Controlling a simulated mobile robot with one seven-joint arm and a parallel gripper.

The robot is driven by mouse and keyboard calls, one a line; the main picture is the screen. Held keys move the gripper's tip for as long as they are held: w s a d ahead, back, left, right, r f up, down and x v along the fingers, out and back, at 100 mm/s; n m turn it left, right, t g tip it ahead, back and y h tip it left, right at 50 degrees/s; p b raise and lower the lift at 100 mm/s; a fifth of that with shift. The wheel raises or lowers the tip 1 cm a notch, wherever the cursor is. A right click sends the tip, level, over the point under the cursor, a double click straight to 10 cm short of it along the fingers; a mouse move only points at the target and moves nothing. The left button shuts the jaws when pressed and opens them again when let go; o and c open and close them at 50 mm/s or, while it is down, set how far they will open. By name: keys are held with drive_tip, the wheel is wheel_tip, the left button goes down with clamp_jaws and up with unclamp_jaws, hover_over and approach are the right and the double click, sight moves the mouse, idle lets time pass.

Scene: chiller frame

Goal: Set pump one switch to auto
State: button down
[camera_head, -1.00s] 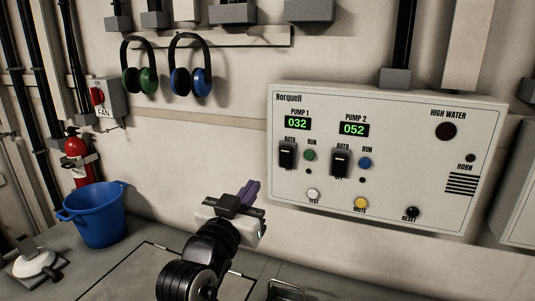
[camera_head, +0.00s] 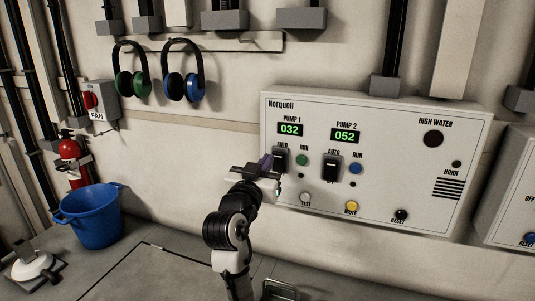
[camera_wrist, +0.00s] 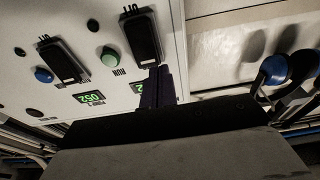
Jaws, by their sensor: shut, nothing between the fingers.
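The pump 1 switch (camera_head: 281,158) is a black rocker on the white Norquell panel (camera_head: 380,205), under the green 032 display (camera_head: 290,129), with AUTO marked above it. It also shows in the wrist view (camera_wrist: 142,36), where the panel appears upside down. My gripper (camera_head: 266,161) has its purple fingers shut and empty, at the left edge of the pump 1 switch in the head view. In the wrist view the fingertips (camera_wrist: 163,70) are close to the switch's AUTO end; I cannot tell whether they touch. The gripper hides part of the switch, and its setting is unclear.
Beside it are the green run button (camera_head: 302,160), pump 2 switch (camera_head: 331,168) and blue run button (camera_head: 355,168). The white test button (camera_head: 306,198) is below. Ear defenders (camera_head: 182,72) hang at upper left. A blue bucket (camera_head: 92,215) stands on the left.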

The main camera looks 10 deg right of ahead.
drive_tip(key=shift+w+d+r, duration=0.1)
drive_tip(key=shift+w+d, duration=0.25)
drive_tip(key=shift+w, duration=0.25)
drive_tip(key=shift+w+d+r, duration=0.2)
drive_tip(key=shift+w+r, duration=0.1)
drive_tip(key=shift+f, duration=0.1)
